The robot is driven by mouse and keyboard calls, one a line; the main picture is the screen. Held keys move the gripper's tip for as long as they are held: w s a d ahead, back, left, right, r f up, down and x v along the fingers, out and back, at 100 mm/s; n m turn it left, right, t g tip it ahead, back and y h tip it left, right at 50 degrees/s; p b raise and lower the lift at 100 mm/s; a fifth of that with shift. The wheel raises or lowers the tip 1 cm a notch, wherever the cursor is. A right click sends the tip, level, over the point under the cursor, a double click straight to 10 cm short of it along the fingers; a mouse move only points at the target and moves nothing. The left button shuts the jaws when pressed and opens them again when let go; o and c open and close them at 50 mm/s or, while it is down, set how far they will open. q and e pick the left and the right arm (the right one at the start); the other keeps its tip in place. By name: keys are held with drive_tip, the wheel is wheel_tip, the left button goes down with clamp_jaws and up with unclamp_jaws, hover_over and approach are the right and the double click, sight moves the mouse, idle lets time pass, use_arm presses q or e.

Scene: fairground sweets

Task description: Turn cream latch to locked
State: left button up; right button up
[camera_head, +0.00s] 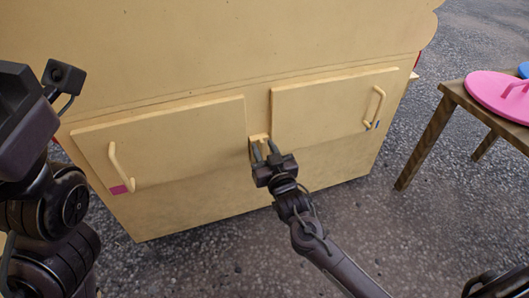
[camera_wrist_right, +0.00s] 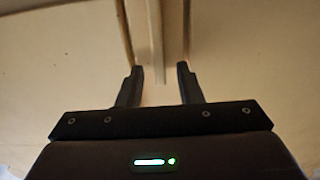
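The cream latch (camera_head: 258,138) sits between the two cream doors of the stall front, mostly hidden by my right gripper. My right gripper (camera_head: 263,147) is at the latch, its two fingers pointing at the panel. In the right wrist view its fingertips (camera_wrist_right: 161,68) are apart. A pale upright strip (camera_wrist_right: 155,40) runs between them, and I cannot tell whether a finger touches it. My left arm is at the left edge of the head view; its gripper fingers do not show.
The left door (camera_head: 180,140) has a cream handle (camera_head: 118,165) and a pink mark. The right door (camera_head: 330,105) has a handle (camera_head: 377,105) and a blue mark. A wooden table (camera_head: 450,92) with a pink round lid (camera_head: 497,92) stands at right. Grey ground is clear in front.

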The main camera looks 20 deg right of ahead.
drive_tip(key=shift+c, duration=0.4)
clamp_jaws()
